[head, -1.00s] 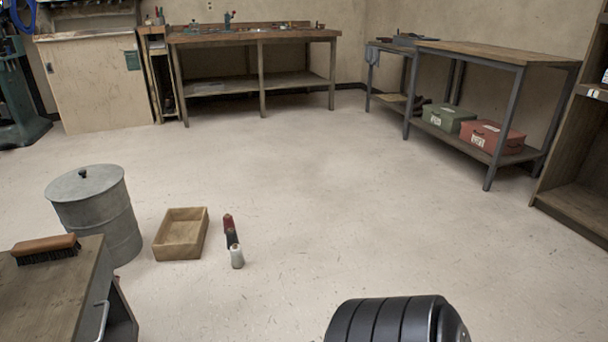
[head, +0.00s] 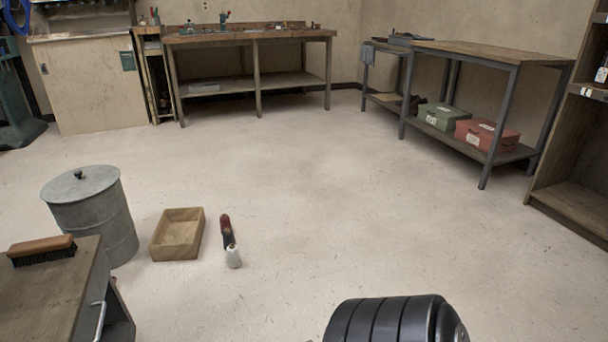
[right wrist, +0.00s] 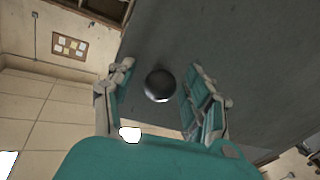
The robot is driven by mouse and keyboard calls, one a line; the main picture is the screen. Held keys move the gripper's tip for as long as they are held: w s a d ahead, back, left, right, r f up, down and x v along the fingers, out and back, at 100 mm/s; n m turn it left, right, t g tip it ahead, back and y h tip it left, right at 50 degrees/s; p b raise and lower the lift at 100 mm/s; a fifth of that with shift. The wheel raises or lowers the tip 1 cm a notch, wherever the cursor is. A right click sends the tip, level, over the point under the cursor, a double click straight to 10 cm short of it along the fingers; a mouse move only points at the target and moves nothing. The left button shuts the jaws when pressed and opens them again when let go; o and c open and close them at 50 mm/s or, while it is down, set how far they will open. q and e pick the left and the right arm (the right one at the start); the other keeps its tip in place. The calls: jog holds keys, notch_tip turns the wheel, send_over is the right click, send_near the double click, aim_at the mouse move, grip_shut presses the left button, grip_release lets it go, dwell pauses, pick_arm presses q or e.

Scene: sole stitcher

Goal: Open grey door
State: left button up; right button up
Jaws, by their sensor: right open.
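A grey door panel (right wrist: 240,45) fills the upper right of the right wrist view, with a round dark shiny knob (right wrist: 160,86) on it. My right gripper (right wrist: 160,73) is open, with one teal and grey finger on each side of the knob. Gaps show between both fingers and the knob, so it is not clamped. How deep the knob sits between the fingers I cannot tell. The head view shows neither this knob nor either gripper, and I cannot make out the grey door there.
A wooden cabinet (head: 55,290) with a brush (head: 42,249) stands at the lower left. Workbenches (head: 250,38) line the back. The middle floor is clear.

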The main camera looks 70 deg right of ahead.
jog(key=shift+r, duration=0.1)
notch_tip(320, 180, up, 10)
jog(key=shift+f, duration=0.1)
dwell(0.4)
dwell(0.6)
